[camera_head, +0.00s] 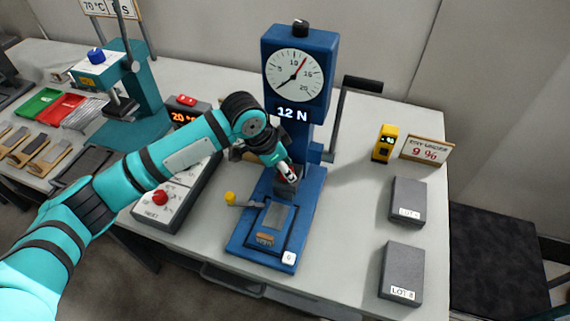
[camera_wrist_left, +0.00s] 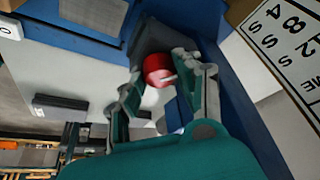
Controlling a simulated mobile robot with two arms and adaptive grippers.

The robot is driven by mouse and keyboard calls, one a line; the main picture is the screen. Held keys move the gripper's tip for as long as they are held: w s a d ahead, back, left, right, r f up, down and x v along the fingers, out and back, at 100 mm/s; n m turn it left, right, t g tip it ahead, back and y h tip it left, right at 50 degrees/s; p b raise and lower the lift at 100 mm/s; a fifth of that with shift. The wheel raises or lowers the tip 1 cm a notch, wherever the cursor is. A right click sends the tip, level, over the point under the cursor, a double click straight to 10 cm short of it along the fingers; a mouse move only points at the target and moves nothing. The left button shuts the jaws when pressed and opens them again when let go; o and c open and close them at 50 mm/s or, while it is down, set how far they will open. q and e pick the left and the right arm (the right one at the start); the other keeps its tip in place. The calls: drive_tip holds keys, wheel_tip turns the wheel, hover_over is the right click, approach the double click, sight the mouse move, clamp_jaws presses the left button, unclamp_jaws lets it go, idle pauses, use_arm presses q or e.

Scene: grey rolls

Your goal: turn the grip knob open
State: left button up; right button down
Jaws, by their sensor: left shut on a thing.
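The grip knob (camera_wrist_left: 158,70) is red with a white mark, at the front of a dark grip block (camera_wrist_left: 165,38) in the left wrist view. My left gripper (camera_wrist_left: 165,82) is shut on it, one finger on each side. In the head view my left gripper (camera_head: 288,176) reaches the grip at the foot of the blue test stand (camera_head: 312,140); there the fingers largely hide the knob. The stand carries a round dial (camera_head: 294,78) and the label "12 N". My right gripper is not in view.
A yellow-tipped lever (camera_head: 230,198) sticks out left of the stand's base. A control box with a red knob (camera_head: 160,198) lies under my left forearm. Grey lot blocks (camera_head: 402,272) and a yellow meter (camera_head: 384,143) stand right, with bare table between.

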use_arm(q)
drive_tip(key=o, duration=0.9)
drive_tip(key=shift+r, duration=0.15)
drive_tip(key=v, duration=1.1)
drive_tip(key=shift+s+a+r, duration=0.1)
drive_tip(key=shift+a+r, duration=0.15)
drive_tip(key=shift+r, duration=0.1)
